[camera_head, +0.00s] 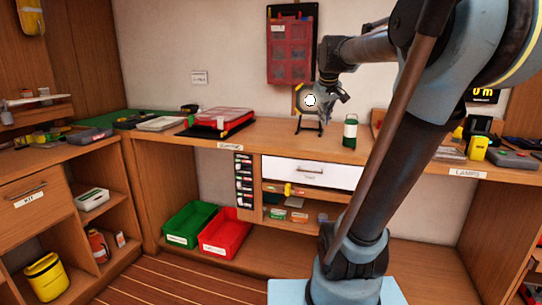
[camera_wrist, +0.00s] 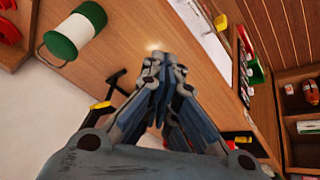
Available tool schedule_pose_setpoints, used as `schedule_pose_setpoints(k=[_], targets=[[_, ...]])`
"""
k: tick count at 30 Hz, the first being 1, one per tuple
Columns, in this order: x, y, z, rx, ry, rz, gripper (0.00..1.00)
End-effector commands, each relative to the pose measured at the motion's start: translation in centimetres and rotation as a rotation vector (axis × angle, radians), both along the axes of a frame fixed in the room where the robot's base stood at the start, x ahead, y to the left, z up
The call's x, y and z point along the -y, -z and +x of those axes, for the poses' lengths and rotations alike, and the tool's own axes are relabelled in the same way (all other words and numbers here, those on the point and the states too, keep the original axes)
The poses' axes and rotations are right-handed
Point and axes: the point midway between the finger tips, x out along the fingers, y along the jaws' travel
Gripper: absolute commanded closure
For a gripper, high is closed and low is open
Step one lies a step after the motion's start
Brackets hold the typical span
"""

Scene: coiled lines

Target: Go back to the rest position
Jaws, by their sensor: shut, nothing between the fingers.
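My gripper (camera_head: 335,95) is raised above the wooden workbench (camera_head: 275,132), in front of the wall, in the head view. In the wrist view my gripper (camera_wrist: 160,62) has its fingertips together, with nothing between them. The bench top runs diagonally below it there. A green and white lantern-like cylinder (camera_head: 350,132) stands on the bench to the right of the gripper. It also shows in the upper left of the wrist view (camera_wrist: 76,32), apart from the fingers. My arm crosses the right half of the head view.
A dark stand (camera_head: 308,122) stands on the bench below my gripper. A red-lidded case (camera_head: 222,117) lies to the left. A white drawer front (camera_head: 310,172) is under the bench top. Green (camera_head: 189,222) and red (camera_head: 225,232) bins sit on the low shelf. A red organiser (camera_head: 290,48) hangs behind.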

Motion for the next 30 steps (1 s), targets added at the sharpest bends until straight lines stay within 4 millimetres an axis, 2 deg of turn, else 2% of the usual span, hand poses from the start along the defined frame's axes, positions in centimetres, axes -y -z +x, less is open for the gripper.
schedule_pose_setpoints(k=[1, 3, 12, 18, 21, 24, 30], targets=[[0.0, 1.8, -2.2, -0.019, 0.018, 0.013, 1.0], [0.1, 4.1, -4.9, -0.044, 0.045, 0.03, 1.0], [-0.1, 15.0, -16.2, -0.158, 0.16, 0.099, 1.0], [-0.3, 22.1, -22.9, -0.229, 0.233, 0.138, 1.0], [-0.4, 24.7, -25.1, -0.254, 0.259, 0.15, 1.0], [-0.7, 26.3, -26.5, -0.27, 0.275, 0.158, 1.0], [-0.7, 27.2, -27.3, -0.281, 0.285, 0.162, 1.0]])
